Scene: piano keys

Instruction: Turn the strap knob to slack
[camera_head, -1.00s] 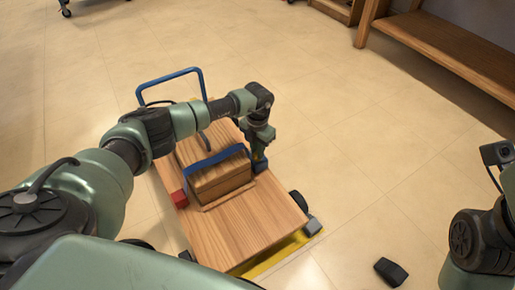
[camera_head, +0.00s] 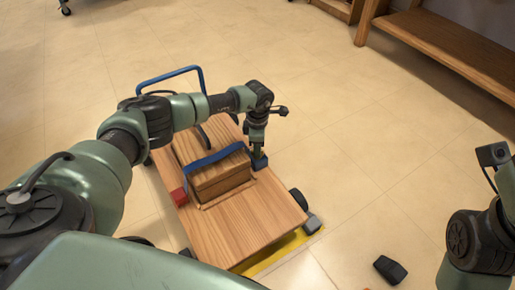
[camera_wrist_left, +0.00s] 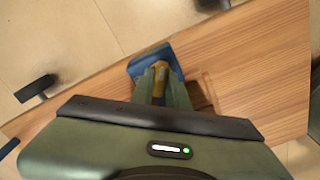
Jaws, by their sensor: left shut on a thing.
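A wooden box (camera_head: 219,178) sits on a flat wooden cart (camera_head: 245,223), with a blue strap (camera_head: 212,160) over it. The strap's right end meets a blue block (camera_head: 260,164) at the cart's right edge. My left gripper (camera_head: 257,152) points down at this block. In the left wrist view its fingers (camera_wrist_left: 160,80) are shut on a small yellow knob (camera_wrist_left: 161,67) above the blue block (camera_wrist_left: 143,64). The knob is partly hidden by the fingers. A red block (camera_head: 179,198) is at the strap's left end. Only part of my right arm shows, without its gripper.
The cart has a blue handle (camera_head: 190,70) at the back and dark wheels (camera_head: 299,200). A grey block (camera_head: 313,225) lies by the front right wheel. A dark block (camera_head: 390,270) lies on the floor. A wooden bench (camera_head: 450,58) stands at the back right; the floor between is clear.

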